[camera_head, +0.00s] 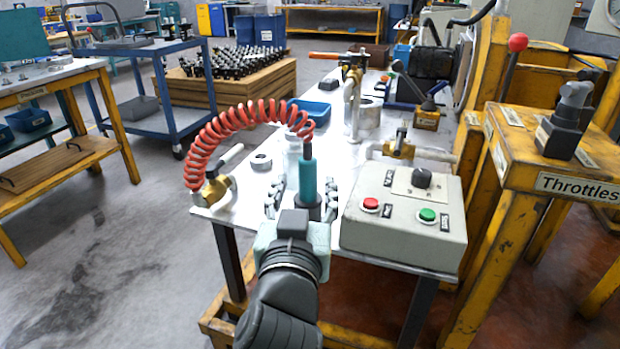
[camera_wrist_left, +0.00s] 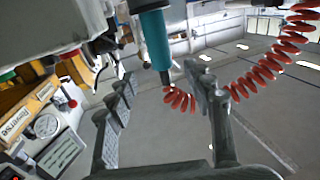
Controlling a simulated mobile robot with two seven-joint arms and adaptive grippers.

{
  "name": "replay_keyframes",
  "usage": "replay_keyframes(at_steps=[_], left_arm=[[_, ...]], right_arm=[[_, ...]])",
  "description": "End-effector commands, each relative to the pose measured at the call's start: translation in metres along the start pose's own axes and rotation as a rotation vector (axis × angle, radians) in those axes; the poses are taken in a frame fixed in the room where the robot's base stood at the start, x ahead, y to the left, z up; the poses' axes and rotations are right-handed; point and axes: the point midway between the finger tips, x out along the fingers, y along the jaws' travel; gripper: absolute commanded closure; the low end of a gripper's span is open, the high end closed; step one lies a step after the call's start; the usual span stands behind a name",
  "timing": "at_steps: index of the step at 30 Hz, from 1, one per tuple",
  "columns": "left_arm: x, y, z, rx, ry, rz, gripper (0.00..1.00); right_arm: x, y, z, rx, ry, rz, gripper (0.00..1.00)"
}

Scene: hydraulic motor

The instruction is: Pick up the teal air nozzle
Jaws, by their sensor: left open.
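In the left wrist view the teal nozzle (camera_wrist_left: 155,40) shows in line with the gap of the open left gripper (camera_wrist_left: 165,82). I see no finger closed on it; whether one touches it I cannot tell. My right gripper is not in view.
A grey control box (camera_head: 405,215) with red and green buttons stands close to the right of the gripper. A brass fitting (camera_head: 214,190) is at the table's left corner. A pale bottle-like object (camera_head: 292,150) is behind the nozzle.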

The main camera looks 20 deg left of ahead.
Motion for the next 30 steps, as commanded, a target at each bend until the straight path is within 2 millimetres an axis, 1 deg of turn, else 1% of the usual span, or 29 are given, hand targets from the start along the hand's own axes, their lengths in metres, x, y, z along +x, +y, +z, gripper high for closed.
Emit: replay_keyframes(at_steps=[1, 3, 8, 16, 20, 26, 30], left_arm=[[0.003, 0.0, -0.006, -0.005, 0.015, -0.001, 0.48], [0.01, 0.0, -0.009, -0.007, 0.021, -0.002, 0.48], [0.029, 0.0, -0.006, -0.003, 0.017, -0.003, 0.48], [0.067, -0.001, -0.002, -0.002, 0.015, -0.002, 0.48], [0.075, -0.001, -0.001, -0.004, 0.012, -0.002, 0.48], [0.075, -0.002, 0.0, -0.005, 0.012, -0.002, 0.48], [0.075, -0.002, 0.0, -0.004, 0.012, -0.002, 0.66]], right_arm=[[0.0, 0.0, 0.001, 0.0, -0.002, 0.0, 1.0], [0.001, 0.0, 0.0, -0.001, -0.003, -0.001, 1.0], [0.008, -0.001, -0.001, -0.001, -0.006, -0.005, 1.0], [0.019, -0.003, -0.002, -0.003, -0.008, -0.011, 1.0], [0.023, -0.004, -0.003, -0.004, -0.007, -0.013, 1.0], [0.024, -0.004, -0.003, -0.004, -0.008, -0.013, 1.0], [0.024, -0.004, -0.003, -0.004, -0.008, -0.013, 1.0]])
